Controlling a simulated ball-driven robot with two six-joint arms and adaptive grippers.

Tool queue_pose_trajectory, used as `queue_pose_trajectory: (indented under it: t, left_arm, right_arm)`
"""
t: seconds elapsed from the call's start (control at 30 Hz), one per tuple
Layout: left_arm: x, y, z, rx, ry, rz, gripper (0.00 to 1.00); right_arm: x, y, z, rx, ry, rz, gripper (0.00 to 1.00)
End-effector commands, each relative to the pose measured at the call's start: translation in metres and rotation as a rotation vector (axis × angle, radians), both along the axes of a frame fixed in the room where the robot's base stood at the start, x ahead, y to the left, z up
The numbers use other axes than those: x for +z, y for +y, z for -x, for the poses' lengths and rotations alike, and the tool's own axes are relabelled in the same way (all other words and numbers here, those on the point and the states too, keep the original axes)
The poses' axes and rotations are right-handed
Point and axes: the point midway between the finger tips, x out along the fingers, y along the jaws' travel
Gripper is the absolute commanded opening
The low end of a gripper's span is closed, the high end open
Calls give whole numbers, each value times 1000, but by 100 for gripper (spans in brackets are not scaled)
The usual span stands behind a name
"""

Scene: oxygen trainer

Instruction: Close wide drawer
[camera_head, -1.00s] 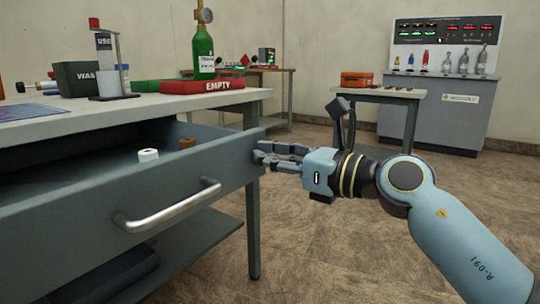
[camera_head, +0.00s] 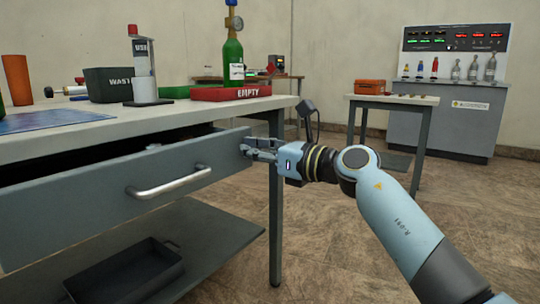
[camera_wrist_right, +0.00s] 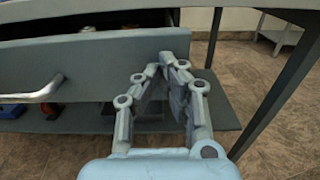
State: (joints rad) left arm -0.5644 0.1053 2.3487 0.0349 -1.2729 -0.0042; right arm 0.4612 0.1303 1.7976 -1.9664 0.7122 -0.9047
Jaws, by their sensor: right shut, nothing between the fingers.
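The wide drawer (camera_head: 75,222) is grey with a silver bar handle (camera_head: 170,183). It sits under the table top and stands partly open, with a dark gap above its front panel. My right gripper (camera_head: 247,147) is shut and empty at the right end of the drawer front. In the right wrist view the gripper (camera_wrist_right: 163,62) has its fingertips together close against the drawer front (camera_wrist_right: 100,65); exact contact is hard to tell. The handle (camera_wrist_right: 38,92) is to the left there. My left gripper is not in view.
The table top (camera_head: 130,127) carries a waste bin (camera_head: 108,84), a red EMPTY tray (camera_head: 230,94) and a green gas cylinder (camera_head: 233,55). A lower shelf (camera_head: 205,240) holds a dark tray (camera_head: 125,273). A table leg (camera_head: 275,215) stands near my right arm. Floor on the right is open.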

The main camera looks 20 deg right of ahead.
Motion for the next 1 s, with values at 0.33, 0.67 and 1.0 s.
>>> queue_pose_trajectory:
  t: [0.33,0.67,1.0]
  left_arm:
    - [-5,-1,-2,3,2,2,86]
    - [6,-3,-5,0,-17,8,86]
    - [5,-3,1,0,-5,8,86]
  right_arm:
    - [-1,45,-62,1,1,-1,0]
    - [-1,62,-86,0,1,1,0]
    - [1,64,-88,-2,-3,0,0]
